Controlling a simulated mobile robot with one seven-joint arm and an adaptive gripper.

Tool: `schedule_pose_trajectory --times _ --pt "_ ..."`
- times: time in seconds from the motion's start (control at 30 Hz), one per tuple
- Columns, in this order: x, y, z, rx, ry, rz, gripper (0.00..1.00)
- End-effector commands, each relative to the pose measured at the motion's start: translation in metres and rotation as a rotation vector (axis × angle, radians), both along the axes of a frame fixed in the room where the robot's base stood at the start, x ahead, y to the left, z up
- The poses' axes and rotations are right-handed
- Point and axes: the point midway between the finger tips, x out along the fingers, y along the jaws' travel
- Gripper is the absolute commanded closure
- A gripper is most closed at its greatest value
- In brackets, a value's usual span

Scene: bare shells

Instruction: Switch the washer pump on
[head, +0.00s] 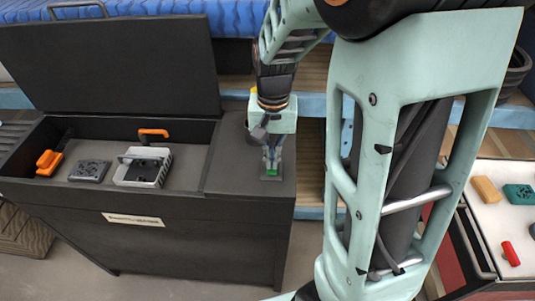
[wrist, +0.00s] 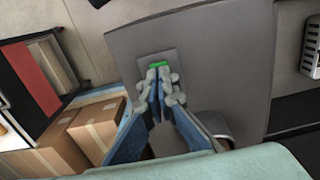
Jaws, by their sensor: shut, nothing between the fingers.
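The washer (head: 178,258) is a dark parts-washer cabinet with its lid (head: 110,65) standing open. A small switch plate with a green lit part (head: 271,172) sits on the flat top at the right end of the cabinet. The green part also shows in the wrist view (wrist: 158,64). My gripper (head: 271,158) is shut and empty, pointing down at the switch plate. In the wrist view my gripper (wrist: 160,88) has its fingertips together just at the near side of the green part, covering some of the plate. I cannot tell whether the fingertips touch it.
The open basin holds an orange-handled tool (head: 48,162), a dark grey block (head: 89,171) and a silver-framed part (head: 144,167). A tray (head: 485,215) with coloured parts stands at the right. Cardboard boxes (wrist: 97,130) show in the wrist view.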

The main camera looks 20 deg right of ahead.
Motion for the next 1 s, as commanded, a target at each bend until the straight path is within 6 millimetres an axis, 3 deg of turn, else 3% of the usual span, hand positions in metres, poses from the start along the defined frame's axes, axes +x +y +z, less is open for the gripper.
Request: schedule_pose_trajectory --times 1.0 --pt "0.0 0.0 -0.015 0.0 0.0 0.0 1.0"
